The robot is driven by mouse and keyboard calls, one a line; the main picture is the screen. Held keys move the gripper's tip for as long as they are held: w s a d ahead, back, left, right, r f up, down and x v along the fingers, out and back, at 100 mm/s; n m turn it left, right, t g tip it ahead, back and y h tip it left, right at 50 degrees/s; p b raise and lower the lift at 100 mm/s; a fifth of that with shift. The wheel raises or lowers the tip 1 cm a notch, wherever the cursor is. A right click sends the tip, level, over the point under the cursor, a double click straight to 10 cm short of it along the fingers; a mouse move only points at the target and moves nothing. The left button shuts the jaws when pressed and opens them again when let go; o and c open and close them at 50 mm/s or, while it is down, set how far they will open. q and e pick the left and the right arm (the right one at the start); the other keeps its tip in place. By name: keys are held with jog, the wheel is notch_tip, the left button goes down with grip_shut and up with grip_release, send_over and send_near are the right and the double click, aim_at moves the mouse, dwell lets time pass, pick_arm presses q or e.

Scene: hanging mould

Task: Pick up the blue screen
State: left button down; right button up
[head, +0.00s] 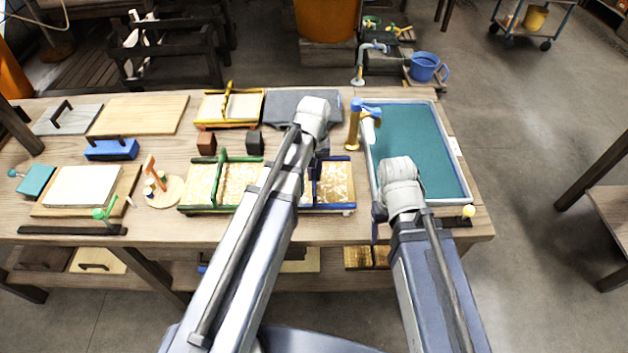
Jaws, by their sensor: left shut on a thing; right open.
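The blue screen (335,192) is a blue-framed mould with a mottled cream mesh and an upright blue handle bar. It lies on the bench in the middle, right of the green-framed screen (236,184). My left arm covers its left part. My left gripper (318,168) is at the blue handle and shut on it, though the arm hides much of the contact. The screen appears to rest on the table. My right gripper (379,214) is open at the front left corner of the teal vat, right of the screen; its fingers are mostly hidden.
The vat (400,102) of teal liquid fills the bench's right end, with a brass and blue tap (355,125) at its left. A yellow-framed screen (230,106) and a grey board (282,106) lie behind. Two small blocks (206,143) stand behind the green screen.

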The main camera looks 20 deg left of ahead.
pick_arm(q)
jog(key=shift+r, duration=0.15)
notch_tip(320, 180, up, 10)
jog(key=p, duration=1)
